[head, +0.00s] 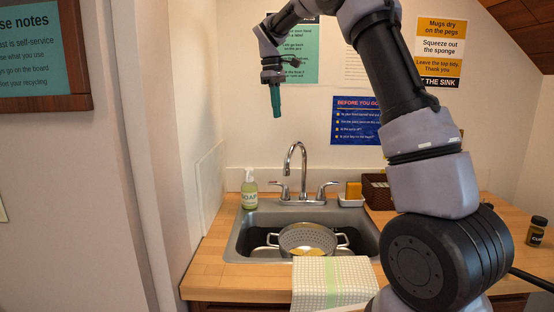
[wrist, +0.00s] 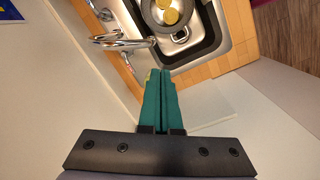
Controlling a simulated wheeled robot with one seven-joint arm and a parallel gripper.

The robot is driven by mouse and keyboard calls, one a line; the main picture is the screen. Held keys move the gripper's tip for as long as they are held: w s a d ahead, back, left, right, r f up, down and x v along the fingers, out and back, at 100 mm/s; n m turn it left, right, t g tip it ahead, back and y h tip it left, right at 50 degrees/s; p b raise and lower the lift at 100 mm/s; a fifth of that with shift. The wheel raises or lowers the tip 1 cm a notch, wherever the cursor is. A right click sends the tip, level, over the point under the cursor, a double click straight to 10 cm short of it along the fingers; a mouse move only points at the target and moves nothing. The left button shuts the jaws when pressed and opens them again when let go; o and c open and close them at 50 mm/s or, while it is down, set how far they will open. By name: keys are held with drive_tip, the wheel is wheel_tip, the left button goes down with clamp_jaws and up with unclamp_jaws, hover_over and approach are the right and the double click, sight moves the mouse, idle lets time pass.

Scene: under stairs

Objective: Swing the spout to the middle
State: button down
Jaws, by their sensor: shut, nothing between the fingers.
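The chrome faucet spout (head: 297,158) rises in a gooseneck from behind the sink, between two lever handles. In the head view its tip hangs over the basin toward the left of its base. It also shows in the wrist view (wrist: 125,43), at the upper left. The metal sink (head: 242,238) is set in a wooden counter. My gripper (head: 276,114) has green fingers, points down, and is high above and to the left of the faucet, touching nothing. In the wrist view the green fingers (wrist: 161,85) lie together, shut and empty.
A colander (head: 308,238) with yellow pieces sits in the sink. A soap bottle (head: 249,190) stands left of the faucet. A checkered towel (head: 334,284) drapes the front edge.

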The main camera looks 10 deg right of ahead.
drive_tip(key=w+a+f+n+g+h, duration=0.1)
drive_tip(key=w+a+f+n, duration=0.2)
drive_tip(key=w+a+f, duration=0.3)
drive_tip(key=s+d+f, duration=0.3)
drive_tip(key=d+f, duration=0.4)
drive_tip(key=f, duration=0.4)
drive_tip(key=shift+f, duration=0.2)
drive_tip(key=shift+s, duration=0.1)
